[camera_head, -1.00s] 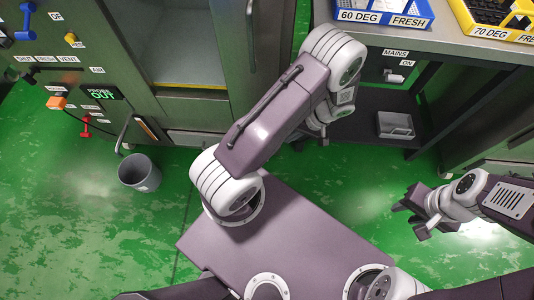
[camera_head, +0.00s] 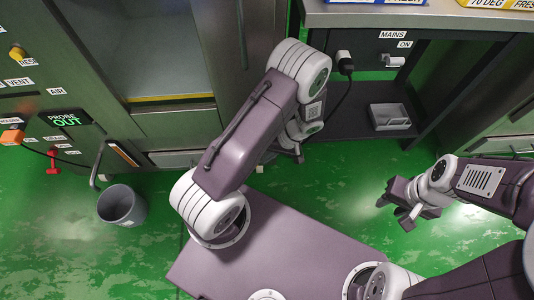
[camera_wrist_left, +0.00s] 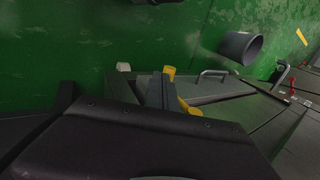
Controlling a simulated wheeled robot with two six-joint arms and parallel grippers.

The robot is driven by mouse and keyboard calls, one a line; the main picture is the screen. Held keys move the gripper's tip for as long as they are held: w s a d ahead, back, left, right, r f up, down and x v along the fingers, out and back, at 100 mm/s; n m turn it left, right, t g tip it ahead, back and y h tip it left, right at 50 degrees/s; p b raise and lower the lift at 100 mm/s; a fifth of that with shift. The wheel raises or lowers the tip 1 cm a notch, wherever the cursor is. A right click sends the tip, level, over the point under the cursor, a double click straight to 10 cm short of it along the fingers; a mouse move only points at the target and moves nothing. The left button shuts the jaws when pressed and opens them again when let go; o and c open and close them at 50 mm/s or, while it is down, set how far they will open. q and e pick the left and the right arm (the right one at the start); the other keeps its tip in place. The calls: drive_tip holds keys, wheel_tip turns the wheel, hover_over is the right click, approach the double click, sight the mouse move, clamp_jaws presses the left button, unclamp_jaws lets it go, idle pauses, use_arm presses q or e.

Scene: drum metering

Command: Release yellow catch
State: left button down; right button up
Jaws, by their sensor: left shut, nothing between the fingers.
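A yellow catch (camera_wrist_left: 188,106) shows in the left wrist view, with a rounded end (camera_wrist_left: 168,73) beside my left gripper (camera_wrist_left: 156,88). The fingers are shut with nothing between them. They appear close to the yellow part, but I cannot tell if they touch it. In the head view my left gripper (camera_head: 292,150) is partly hidden under its own arm, low by the cabinet's right end, and the catch is hidden there. My right gripper (camera_head: 398,204) is open and empty above the green floor at the right.
A grey bucket (camera_head: 122,205) stands on the floor at left, below a display (camera_head: 66,119) reading PROBE OUT.

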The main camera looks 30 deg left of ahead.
use_arm(q)
drive_tip(key=shift+s+a+f, duration=0.35)
drive_tip(key=shift+a, duration=0.15)
use_arm(e)
drive_tip(key=shift+s+a+f, duration=0.1)
drive_tip(key=shift+a+f, duration=0.25)
drive_tip(key=shift+a, duration=0.2)
